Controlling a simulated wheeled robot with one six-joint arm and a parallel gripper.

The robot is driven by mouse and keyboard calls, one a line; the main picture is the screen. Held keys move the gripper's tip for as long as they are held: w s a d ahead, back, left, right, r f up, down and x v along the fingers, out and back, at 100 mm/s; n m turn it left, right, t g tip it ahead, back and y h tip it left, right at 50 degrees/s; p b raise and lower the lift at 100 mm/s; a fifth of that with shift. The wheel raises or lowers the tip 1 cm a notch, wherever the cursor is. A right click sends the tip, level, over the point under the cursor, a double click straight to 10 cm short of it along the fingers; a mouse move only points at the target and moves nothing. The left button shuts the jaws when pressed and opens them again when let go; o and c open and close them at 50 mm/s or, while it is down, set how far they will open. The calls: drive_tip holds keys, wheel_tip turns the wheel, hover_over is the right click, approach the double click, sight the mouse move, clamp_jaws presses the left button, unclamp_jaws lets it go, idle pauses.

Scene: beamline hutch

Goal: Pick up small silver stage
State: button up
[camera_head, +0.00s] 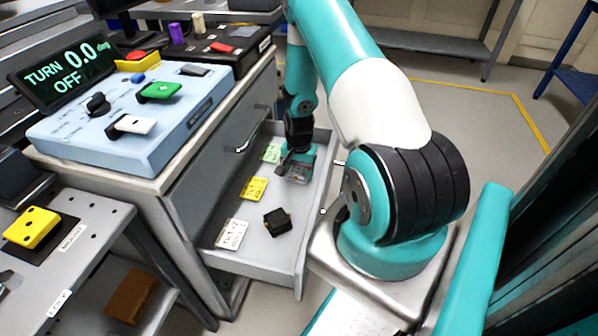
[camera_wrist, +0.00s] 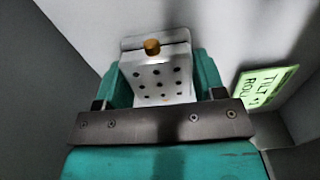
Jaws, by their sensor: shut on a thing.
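The small silver stage (camera_wrist: 157,88) shows in the wrist view as a pale block with rows of dark holes and an orange-brown knob at its far end. My gripper (camera_wrist: 160,82) has its teal fingers on both sides of it and is shut on it. In the head view my gripper (camera_head: 297,166) is down inside the open drawer (camera_head: 283,242), at its far end. There the stage is small and mostly hidden by the gripper, and I cannot tell whether it still touches the drawer floor.
A green label (camera_wrist: 264,87) lies right of the stage in the wrist view. Yellow (camera_head: 254,189) and white (camera_head: 232,235) labels and a black block (camera_head: 277,222) lie nearer in the drawer. The drawer walls stand close around my gripper. A blue control box (camera_head: 130,120) sits on the cabinet.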

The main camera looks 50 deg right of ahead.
sight(299, 169)
wheel_tip(299, 169, up, 20)
drive_tip(key=p, duration=0.4)
idle(0.7)
